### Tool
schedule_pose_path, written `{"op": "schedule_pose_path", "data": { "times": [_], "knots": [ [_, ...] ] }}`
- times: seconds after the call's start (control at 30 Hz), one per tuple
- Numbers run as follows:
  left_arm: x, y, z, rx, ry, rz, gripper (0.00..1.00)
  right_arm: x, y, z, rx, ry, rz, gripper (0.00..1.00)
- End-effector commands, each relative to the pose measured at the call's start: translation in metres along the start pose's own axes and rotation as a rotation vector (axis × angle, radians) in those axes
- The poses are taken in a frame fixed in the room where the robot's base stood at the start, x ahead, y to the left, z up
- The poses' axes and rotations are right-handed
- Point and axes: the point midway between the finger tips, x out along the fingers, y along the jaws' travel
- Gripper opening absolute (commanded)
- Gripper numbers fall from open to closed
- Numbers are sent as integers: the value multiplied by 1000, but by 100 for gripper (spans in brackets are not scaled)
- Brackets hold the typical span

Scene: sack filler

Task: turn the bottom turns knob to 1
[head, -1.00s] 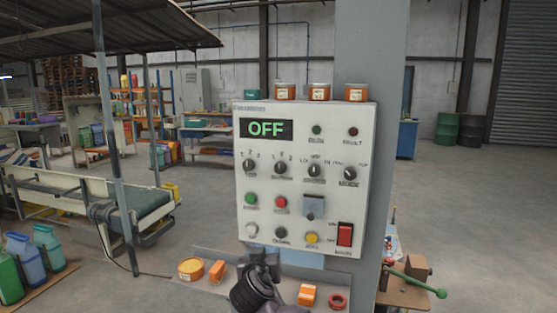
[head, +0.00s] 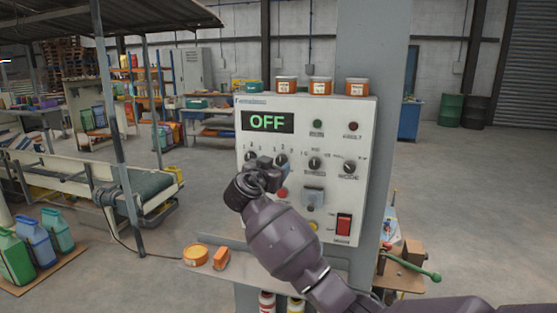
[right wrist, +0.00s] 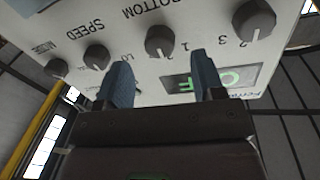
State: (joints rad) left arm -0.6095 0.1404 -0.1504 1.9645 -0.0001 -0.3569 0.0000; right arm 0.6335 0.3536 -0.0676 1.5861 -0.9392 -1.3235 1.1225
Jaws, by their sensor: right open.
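The bottom turns knob (head: 282,160) is the second dark knob from the left in the panel's upper knob row, partly covered by my right gripper in the head view. In the right wrist view, the panel appears upside down and this knob (right wrist: 160,40) sits by the word BOTTOM, with numbers beside it. My right gripper (head: 268,163) is open before the panel. Its two blue fingertips (right wrist: 161,62) point at the panel, one to each side of the knob, with nothing held. I cannot read the knob's setting surely. My left gripper is not in view.
The grey panel (head: 252,215) has a display (head: 267,122) reading OFF. The first knob (right wrist: 254,18) and the speed knob (right wrist: 97,57) flank the bottom knob. A red switch (head: 343,225) is at lower right. Orange tubs (head: 320,86) stand on top.

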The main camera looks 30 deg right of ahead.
Motion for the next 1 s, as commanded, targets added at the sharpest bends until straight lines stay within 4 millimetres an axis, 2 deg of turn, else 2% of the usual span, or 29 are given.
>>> {"op": "schedule_pose_path", "data": {
  "times": [0.1, 0.3, 0.67, 1.0],
  "knots": [
    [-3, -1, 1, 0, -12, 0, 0, 18, 0, -1, -3, 0, 1, 62],
    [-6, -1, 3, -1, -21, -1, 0, 35, 0, 0, -1, 0, -1, 62],
    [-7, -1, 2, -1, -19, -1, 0, 38, 0, 1, 0, -2, -1, 62],
    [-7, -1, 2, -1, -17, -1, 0, 38, 0, 1, 0, -2, -1, 13]
  ]
}}
